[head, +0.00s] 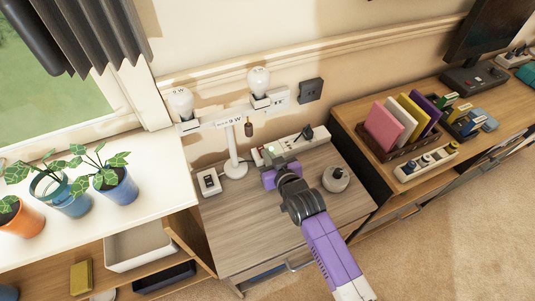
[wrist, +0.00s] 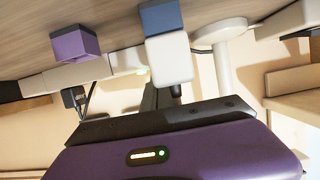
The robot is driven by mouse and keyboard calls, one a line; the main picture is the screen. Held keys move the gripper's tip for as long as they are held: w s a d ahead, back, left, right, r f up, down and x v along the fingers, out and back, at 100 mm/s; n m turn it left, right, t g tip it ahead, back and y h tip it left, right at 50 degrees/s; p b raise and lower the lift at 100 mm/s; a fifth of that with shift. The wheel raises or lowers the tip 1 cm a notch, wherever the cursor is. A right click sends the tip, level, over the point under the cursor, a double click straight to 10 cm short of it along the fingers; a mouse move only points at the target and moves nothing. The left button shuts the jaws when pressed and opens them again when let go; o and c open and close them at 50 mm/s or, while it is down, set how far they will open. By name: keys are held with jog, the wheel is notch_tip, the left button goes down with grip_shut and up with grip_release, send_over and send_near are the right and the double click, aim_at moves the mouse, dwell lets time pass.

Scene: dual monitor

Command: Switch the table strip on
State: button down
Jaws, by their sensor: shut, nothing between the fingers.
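The table strip (head: 308,140) is a long white power strip along the back of the grey-brown table, with a black plug (head: 307,133) in it. My gripper (head: 271,158) is shut and empty, low at the strip's left end. It hides part of that end, and I cannot tell if it touches the strip.
A white lamp (head: 235,168) stands close on the gripper's left, with a white switch box (head: 209,182) beyond it. A round grey object (head: 336,178) sits to the right. The table's front is clear.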

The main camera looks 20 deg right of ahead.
jog(key=shift+r+p, duration=0.6)
jog(key=shift+r, duration=0.15)
